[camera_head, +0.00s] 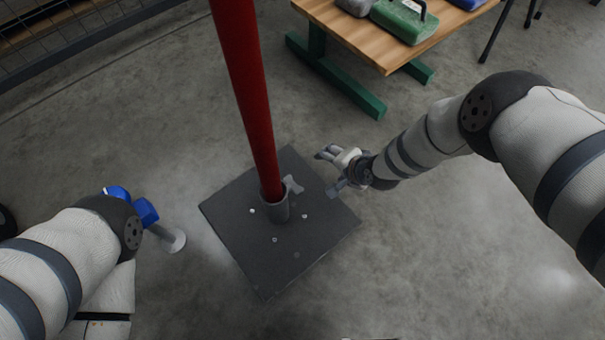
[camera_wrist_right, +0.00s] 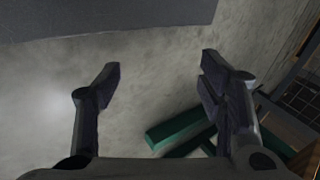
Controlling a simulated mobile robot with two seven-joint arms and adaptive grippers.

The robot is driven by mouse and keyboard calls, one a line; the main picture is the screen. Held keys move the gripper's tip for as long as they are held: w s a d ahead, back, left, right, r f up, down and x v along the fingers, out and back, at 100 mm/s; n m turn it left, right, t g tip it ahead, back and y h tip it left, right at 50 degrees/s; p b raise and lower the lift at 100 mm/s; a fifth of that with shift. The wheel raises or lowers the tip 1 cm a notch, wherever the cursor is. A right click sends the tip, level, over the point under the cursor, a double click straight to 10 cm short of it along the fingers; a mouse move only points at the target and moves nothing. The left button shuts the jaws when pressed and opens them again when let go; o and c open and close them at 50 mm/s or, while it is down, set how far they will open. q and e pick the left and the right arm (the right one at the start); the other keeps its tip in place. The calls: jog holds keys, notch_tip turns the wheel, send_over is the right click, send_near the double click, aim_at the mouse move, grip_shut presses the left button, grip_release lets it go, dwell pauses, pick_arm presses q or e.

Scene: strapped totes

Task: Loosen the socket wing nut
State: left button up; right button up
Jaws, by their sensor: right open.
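The wing nut (camera_head: 294,185) is a small grey piece on the right side of the grey socket (camera_head: 279,209). The socket stands on a dark square base plate (camera_head: 237,256) and a red pole (camera_head: 251,95) rises from it. My right gripper (camera_head: 327,172) is a short way right of the wing nut, apart from it. Its two fingers are spread and empty in the right wrist view (camera_wrist_right: 158,78), where a dark flat surface, probably the base plate (camera_wrist_right: 110,15), shows at the top. The wing nut does not show there. My left arm is at lower left; its gripper is not visible.
A wooden-topped bench (camera_head: 370,40) with green legs stands behind my right arm and carries a green case (camera_head: 404,20). A blue object (camera_head: 146,211) is partly hidden by my left arm. The concrete floor around the plate is mostly clear. A mesh fence (camera_head: 60,45) is at upper left.

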notch_tip(320, 180, up, 6)
jog(key=w+a+r+m+g+h, duration=0.1)
jog(key=w+g, duration=0.1)
jog(key=g, duration=0.2)
jog(key=g+y+b, duration=0.1)
jog(key=g+b, duration=0.1)
jog(key=g, duration=0.3)
send_near(295, 183)
jog(key=b+x, duration=0.3)
jog(key=x, duration=0.3)
jog(key=shift+w+a+f, duration=0.1)
jog(key=shift+f, duration=0.05)
jog(key=shift+a+f+b, duration=0.2)
jog(key=shift+f+b, duration=0.2)
jog(key=shift+f, duration=0.15)
pick_arm(q)
notch_tip(295, 183, down, 3)
jog(key=shift+d+f, duration=0.1)
jog(key=shift+f, duration=0.1)
pick_arm(e)
jog(key=shift+c, duration=0.5)
jog(key=c, duration=1.1)
pick_arm(q)
jog(key=shift+r, duration=0.1)
pick_arm(e)
jog(key=shift+o, duration=0.2)
jog(key=shift+s, duration=0.25)
